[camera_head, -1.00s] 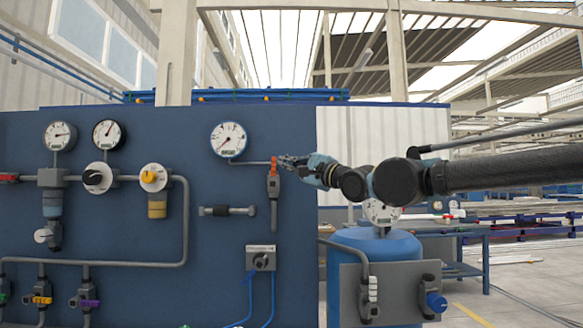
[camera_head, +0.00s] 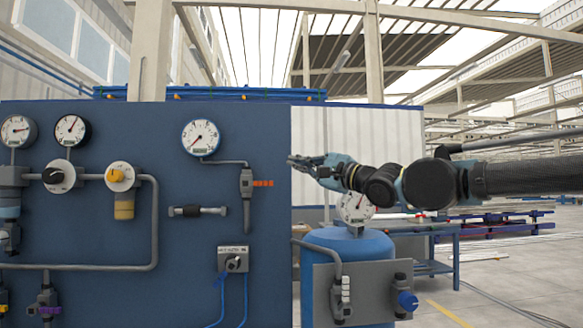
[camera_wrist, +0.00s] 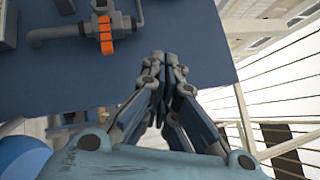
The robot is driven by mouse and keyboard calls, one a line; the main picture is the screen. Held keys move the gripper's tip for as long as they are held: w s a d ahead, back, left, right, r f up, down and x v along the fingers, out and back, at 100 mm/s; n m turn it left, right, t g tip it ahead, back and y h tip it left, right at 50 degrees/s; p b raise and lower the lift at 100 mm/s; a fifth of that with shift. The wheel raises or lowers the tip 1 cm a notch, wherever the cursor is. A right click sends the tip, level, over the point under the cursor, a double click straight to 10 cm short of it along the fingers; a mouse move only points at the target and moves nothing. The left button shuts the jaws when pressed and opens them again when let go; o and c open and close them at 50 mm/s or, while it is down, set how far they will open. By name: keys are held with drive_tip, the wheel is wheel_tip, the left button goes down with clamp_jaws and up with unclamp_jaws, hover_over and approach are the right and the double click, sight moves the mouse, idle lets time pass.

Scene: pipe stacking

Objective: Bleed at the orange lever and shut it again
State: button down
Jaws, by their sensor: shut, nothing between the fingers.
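The orange lever (camera_head: 263,183) sticks out level to the right from its grey valve (camera_head: 246,182) on the blue panel, crosswise to the upright pipe below the gauge. In the wrist view the orange lever (camera_wrist: 106,36) is at the upper left, across the grey pipe (camera_wrist: 62,32). My gripper (camera_head: 291,161) is shut and empty, near the panel's right edge, above and to the right of the lever and apart from it. In the wrist view my gripper's fingertips (camera_wrist: 165,58) are together, with nothing between them.
A white gauge (camera_head: 201,137) sits above the valve. A switch box (camera_head: 233,259) with blue cables is below. A blue tank (camera_head: 350,245) with a grey plate and blue knob stands right of the panel, under my arm. Yellow and black regulator knobs are at the left.

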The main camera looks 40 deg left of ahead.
drive_tip(key=shift+d, duration=1.05)
drive_tip(key=shift+s, duration=0.1)
